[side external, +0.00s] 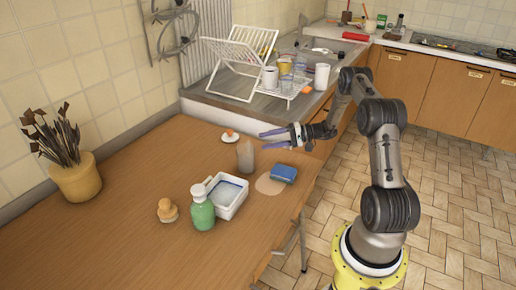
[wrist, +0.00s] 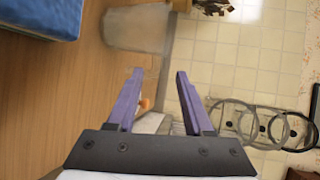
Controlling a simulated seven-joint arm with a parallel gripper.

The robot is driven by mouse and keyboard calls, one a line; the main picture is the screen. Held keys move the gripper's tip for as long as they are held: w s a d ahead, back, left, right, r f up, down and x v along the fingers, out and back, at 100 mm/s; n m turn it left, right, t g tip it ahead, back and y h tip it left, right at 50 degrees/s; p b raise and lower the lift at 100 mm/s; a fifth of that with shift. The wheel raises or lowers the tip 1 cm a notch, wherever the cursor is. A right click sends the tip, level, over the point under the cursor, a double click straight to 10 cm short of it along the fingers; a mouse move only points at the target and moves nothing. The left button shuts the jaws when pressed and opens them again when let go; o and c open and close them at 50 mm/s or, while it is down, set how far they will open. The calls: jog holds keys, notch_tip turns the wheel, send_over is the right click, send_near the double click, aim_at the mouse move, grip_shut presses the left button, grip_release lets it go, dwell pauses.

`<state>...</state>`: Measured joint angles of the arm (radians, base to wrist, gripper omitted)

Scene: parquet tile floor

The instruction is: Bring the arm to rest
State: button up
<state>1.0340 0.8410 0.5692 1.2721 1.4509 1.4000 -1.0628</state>
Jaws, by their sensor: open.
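My gripper (side external: 264,139) hangs above the right end of the wooden table (side external: 110,235), its purple fingers pointing left. The wrist view shows the two fingers (wrist: 160,72) apart with nothing held between them. A clear, greyish glass (side external: 245,157) stands on the table just left of and below the fingertips in the side view. The glass (wrist: 138,28) also shows beyond the fingers in the wrist view, apart from them. A blue sponge-like block (side external: 284,173) lies on a round tan mat (side external: 267,186) below my gripper.
A white tray (side external: 232,208), green bottle (side external: 202,212), small tan figure-like object (side external: 167,210) and potted dried plant (side external: 76,180) stand on the table. A small white dish (side external: 229,138) lies near the back edge. A dish rack (side external: 240,58) and cups stand on the counter behind.

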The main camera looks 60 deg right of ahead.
jog(key=s+a+r+n+g, duration=0.2)
jog(key=a+r+n+g, duration=0.45)
jog(key=a+r, duration=1)
jog(key=s+a+r+n+g+h, duration=0.25)
jog(key=s+a+r+g, duration=0.2)
jog(key=s+a, duration=0.55)
jog(key=s+a+r+n+t+h, duration=0.1)
jog(key=s+h, duration=0.2)
jog(key=s, duration=0.4)
jog(key=s+a+r+n+t+h, duration=0.2)
jog(key=s+h, duration=0.1)
jog(key=s, duration=0.4)
jog(key=shift+s+t, duration=0.15)
jog(key=shift+t, duration=0.15)
